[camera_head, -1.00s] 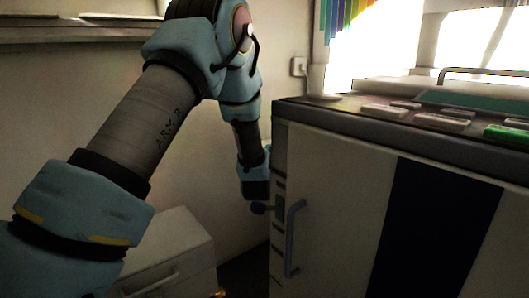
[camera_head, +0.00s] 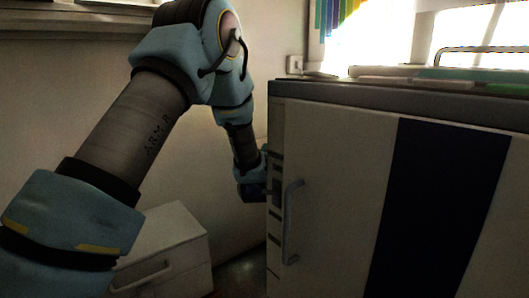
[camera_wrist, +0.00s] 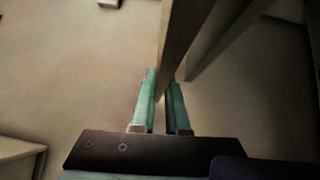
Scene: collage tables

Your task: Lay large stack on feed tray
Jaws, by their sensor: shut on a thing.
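In the wrist view, my gripper (camera_wrist: 161,80) has its two teal fingers close together on a thin brownish, panel-like piece (camera_wrist: 179,40). This piece runs upward out of the picture, and I cannot tell whether it is the large stack. In the head view, my arm reaches down to the left side of a pale cabinet-like machine (camera_head: 340,190). The gripper end is dark and partly hidden by the machine's corner, so its fingers do not show there. I cannot make out a feed tray or a large stack in either view.
The machine has a grey handle (camera_head: 292,222) and a dark blue stripe (camera_head: 435,210). Flat teal and pale things (camera_head: 470,74) lie on its top, seen edge-on. A low white drawer unit (camera_head: 180,238) stands at the wall under my arm. The gap between it and the machine is narrow.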

